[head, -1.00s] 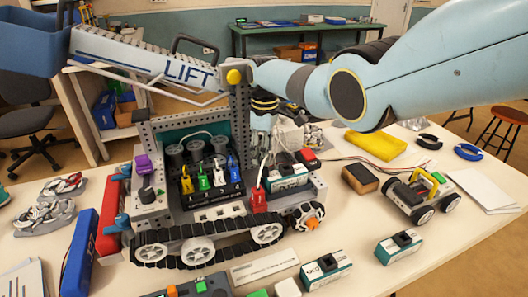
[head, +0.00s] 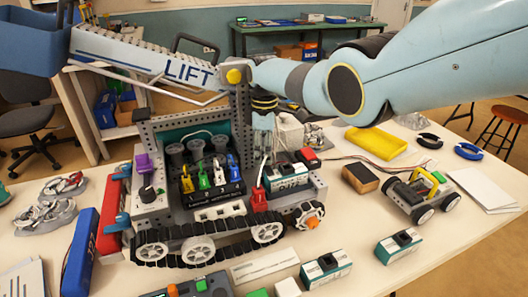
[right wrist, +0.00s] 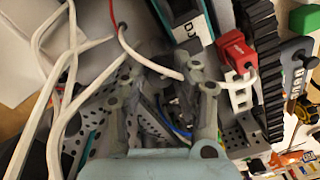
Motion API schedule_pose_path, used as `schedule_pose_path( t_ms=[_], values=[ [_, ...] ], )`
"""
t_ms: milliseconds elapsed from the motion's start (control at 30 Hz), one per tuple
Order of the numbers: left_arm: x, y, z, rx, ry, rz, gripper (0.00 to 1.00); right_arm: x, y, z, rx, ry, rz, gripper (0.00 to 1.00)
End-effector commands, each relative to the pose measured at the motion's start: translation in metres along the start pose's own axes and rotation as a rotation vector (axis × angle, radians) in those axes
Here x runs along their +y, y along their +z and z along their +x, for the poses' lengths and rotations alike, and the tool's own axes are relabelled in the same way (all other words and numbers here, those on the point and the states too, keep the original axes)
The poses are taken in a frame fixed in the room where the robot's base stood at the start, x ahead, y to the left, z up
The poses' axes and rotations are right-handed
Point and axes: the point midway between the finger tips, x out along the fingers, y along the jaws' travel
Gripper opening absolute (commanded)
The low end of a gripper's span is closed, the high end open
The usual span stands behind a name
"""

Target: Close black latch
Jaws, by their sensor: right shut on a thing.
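The tracked robot (head: 225,211) stands on the white table with a teal-and-white battery (head: 289,184) in its right-hand bay. Dark parts lie on top of this battery (head: 283,170); I cannot tell for sure which is the black latch or how it stands. My right gripper (head: 263,152) reaches down just behind and left of the battery. Its fingers also show in the right wrist view (right wrist: 163,78), with a white cable passing between or beside them. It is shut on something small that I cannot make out. My left gripper is out of view.
A red plug (head: 258,200) stands left of the battery. The grey perforated post (head: 241,125) rises close to my gripper. Two spare batteries lie in front (head: 326,269) and at right (head: 398,246). A small wheeled car (head: 422,196) stands farther right.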

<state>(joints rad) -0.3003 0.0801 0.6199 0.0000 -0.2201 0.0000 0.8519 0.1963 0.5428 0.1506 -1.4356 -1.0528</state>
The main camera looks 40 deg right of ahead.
Motion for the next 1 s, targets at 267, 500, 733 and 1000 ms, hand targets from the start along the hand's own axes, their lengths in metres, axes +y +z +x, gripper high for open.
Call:
schedule_pose_path(
  t_ms=[267,500,733,1000],
  values=[
    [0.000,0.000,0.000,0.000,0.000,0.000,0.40,0.000,-0.001,-0.001,0.001,0.001,0.000,0.52],
    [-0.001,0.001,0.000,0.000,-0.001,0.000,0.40,0.000,0.000,-0.001,0.000,0.000,0.001,0.52],
    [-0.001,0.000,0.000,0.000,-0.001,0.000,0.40,0.001,-0.001,-0.022,0.001,0.003,0.000,0.52],
    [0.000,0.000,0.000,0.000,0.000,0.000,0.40,0.001,-0.001,-0.083,0.003,0.004,0.000,0.52]
  ],
)
